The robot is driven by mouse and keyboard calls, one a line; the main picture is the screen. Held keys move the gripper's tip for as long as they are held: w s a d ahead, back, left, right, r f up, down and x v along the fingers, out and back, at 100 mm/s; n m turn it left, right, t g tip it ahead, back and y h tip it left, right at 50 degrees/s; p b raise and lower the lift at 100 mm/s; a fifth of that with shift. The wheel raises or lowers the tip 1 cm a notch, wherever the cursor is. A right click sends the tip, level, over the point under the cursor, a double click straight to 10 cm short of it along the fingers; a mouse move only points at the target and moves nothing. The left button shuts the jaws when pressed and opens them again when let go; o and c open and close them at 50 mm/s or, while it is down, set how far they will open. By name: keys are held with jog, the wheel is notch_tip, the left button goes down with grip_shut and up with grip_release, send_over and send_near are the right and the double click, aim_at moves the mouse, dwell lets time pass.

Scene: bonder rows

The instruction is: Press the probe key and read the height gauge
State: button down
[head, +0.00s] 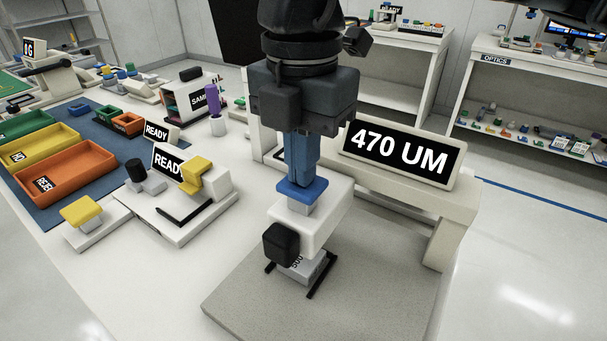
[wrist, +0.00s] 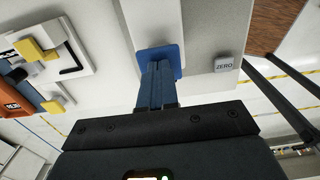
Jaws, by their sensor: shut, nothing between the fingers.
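The height gauge is a white bridge-like stand over a grey base plate (head: 230,300), with a display (head: 405,155) that reads "470 UM". The probe key (head: 302,190) is a blue square cap on top of the white probe head (head: 318,228). My gripper (head: 300,180) points down with its blue fingers shut and empty. Its tips are at the top of the blue key and appear to touch it. In the wrist view the fingertips (wrist: 158,66) overlap the blue key (wrist: 168,53). A grey block (head: 304,268) lies under the probe's black end, between two dark rails; its marking is partly hidden.
A button marked "ZERO" (wrist: 223,65) shows beside the key in the wrist view. The base plate's front is clear.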

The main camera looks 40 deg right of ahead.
jog(key=shift+r+p, duration=0.85)
jog(key=shift+r, duration=1.65)
jog(key=shift+r, duration=0.1)
notch_tip(320, 180, up, 8)
jog(key=shift+f+b, duration=0.2)
jog(key=shift+b, duration=0.1)
